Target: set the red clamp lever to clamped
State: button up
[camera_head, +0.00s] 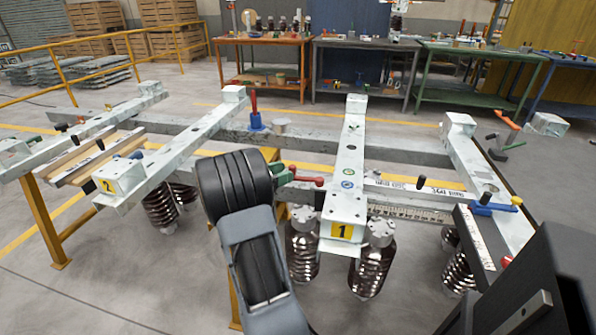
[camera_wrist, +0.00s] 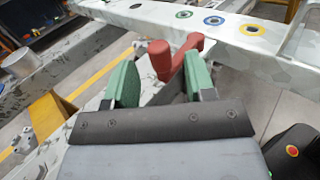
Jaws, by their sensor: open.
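A red lever (camera_head: 305,180) with a rounded end lies roughly level between the beam marked 1 and my gripper. In the wrist view the red lever (camera_wrist: 162,62) shows between and just beyond my fingertips, with its other end near the right finger. My gripper (camera_head: 279,174) is open, with green fingers; in the wrist view the gripper (camera_wrist: 160,82) has a clear gap between the fingers and holds nothing. Whether a finger touches the lever I cannot tell. The lever's mount is hidden behind my gripper and wrist.
The white beam (camera_head: 349,165) marked 1 stands close to the right of my gripper. Another red handle (camera_head: 254,103) stands upright on a blue base (camera_head: 256,122) behind. Dark ribbed insulators (camera_head: 372,268) hang below the beam. Benches line the back.

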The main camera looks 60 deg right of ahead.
jog(key=shift+b+x, duration=0.35)
jog(key=shift+x, duration=2.45)
grip_shut()
